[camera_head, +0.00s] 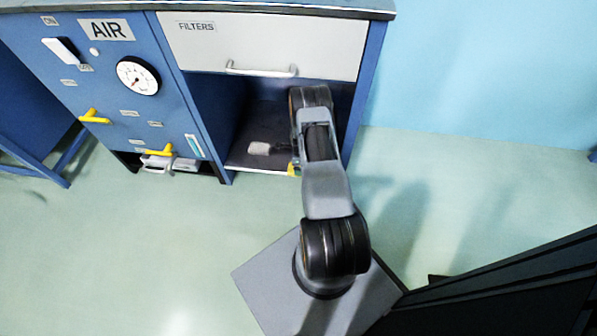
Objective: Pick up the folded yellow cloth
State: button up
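A small yellow patch (293,170) shows at the front edge of the open shelf, just left of my arm. It may be part of the folded yellow cloth; the rest is hidden behind my arm, so I cannot tell its shape. My arm reaches up from my base into the open compartment under the filters drawer. My gripper (297,156) is mostly hidden by my own arm links, close to the yellow patch. I cannot see its fingers clearly, nor whether it touches or holds anything.
A pale block-like item (260,148) lies on the shelf (240,160) left of my arm. The closed FILTERS drawer (265,45) is above, with a protruding handle (260,70). The blue AIR panel (105,85) has yellow levers. Floor to the right is clear; a dark structure (510,285) stands lower right.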

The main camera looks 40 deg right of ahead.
notch_tip(320, 180, down, 5)
jog(key=shift+w+f+b, duration=0.1)
jog(key=shift+w+b, duration=0.05)
jog(key=shift+b, duration=1.1)
jog(key=c, duration=1)
